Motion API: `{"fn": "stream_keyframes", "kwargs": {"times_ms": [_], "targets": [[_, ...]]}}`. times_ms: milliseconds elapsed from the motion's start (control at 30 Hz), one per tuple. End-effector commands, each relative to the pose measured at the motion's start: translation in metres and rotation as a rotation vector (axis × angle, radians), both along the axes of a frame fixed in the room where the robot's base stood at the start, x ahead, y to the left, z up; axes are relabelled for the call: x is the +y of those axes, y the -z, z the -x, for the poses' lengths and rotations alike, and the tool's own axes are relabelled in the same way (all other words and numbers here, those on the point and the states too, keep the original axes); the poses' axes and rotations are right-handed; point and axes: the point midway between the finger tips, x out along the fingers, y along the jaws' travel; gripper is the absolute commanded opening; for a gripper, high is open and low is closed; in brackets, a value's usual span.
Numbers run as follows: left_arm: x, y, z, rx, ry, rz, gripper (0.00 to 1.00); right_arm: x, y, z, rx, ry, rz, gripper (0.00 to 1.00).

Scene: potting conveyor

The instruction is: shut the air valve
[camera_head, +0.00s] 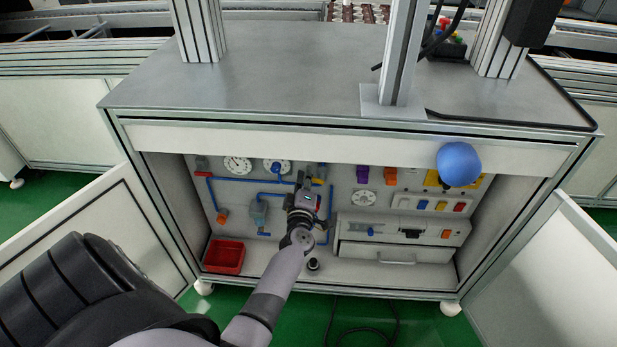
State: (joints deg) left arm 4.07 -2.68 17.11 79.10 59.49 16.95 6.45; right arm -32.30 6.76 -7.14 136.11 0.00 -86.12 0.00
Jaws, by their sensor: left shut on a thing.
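The open cabinet under the table has a back panel with blue air pipes (243,181), and my left gripper (304,180) reaches in to it. The gripper is shut at the pipework, on what appears to be the air valve. A small yellow piece (318,181) shows just right of its fingertips. The gripper hides most of the valve, so its handle angle cannot be told. My right gripper is not in view.
Gauges (238,164), a red bin (225,256) and a drawer unit (395,252) are inside the cabinet. Open doors flank both sides, the right door (550,275) swung outward.

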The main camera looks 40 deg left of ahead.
Motion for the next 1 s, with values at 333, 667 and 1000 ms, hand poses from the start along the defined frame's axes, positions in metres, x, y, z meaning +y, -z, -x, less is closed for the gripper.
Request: {"fn": "stream_keyframes", "kwargs": {"times_ms": [333, 667, 1000], "targets": [[0.003, 0.014, 0.002, -0.134, 0.000, 0.218, 0.00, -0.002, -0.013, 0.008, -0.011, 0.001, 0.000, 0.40], [0.003, 0.018, 0.002, -0.194, -0.001, 0.315, 0.00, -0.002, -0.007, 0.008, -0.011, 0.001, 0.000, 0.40], [0.003, 0.018, 0.002, -0.204, -0.001, 0.334, 0.00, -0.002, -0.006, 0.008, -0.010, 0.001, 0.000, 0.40]]}}
